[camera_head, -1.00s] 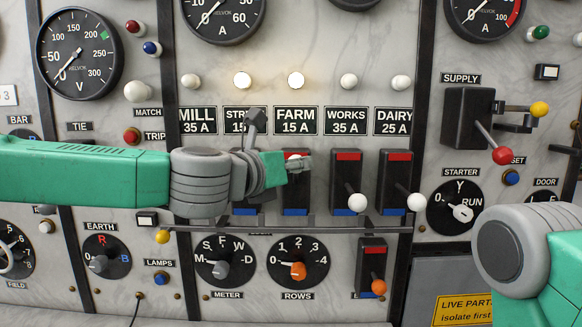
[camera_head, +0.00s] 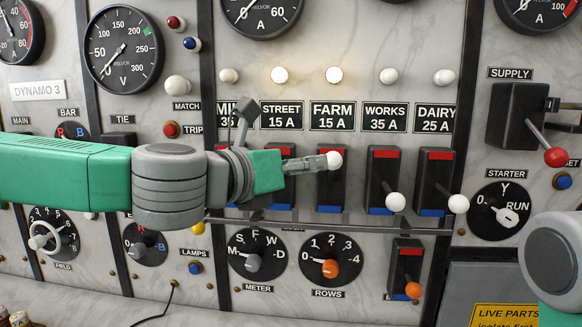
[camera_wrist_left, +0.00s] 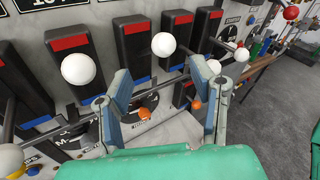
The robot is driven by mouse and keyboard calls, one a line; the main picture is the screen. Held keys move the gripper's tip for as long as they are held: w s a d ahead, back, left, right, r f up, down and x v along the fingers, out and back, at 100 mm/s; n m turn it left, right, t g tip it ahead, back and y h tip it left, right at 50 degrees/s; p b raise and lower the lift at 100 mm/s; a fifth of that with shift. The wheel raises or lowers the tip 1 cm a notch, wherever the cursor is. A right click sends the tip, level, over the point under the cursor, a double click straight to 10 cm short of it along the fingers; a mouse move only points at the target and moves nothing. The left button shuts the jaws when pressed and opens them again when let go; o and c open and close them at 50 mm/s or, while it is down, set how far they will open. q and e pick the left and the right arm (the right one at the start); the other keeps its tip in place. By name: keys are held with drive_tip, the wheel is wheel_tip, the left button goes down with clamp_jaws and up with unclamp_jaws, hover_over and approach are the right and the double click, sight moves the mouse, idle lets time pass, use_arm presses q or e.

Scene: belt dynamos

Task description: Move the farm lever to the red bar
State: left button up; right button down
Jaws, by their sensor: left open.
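The farm lever's white knob (camera_head: 334,160) stands high, in front of the top of its black switch under the FARM label (camera_head: 332,116). In the left wrist view, the farm knob (camera_wrist_left: 163,44) is raised near its red bar (camera_wrist_left: 135,28). My left gripper (camera_head: 318,163) is at the farm switch from the left, its fingertips close beside the knob. In the left wrist view, its two fingers (camera_wrist_left: 160,68) are apart with nothing held between them; the knob appears beyond the tips. In the head view, the gripper covers part of the farm switch. My right gripper is out of view.
The street lever's knob (camera_wrist_left: 82,69) is also raised, left of the gripper. The works knob (camera_head: 395,202) and dairy knob (camera_head: 458,204) are low. The street lamp (camera_head: 279,75) and farm lamp (camera_head: 333,75) are lit. A horizontal rail (camera_head: 420,229) runs below the switches.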

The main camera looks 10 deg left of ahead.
use_arm(q)
drive_tip(key=shift+d+v, duration=0.2)
drive_tip(key=shift+v, duration=0.9)
drive_tip(key=shift+s, duration=0.1)
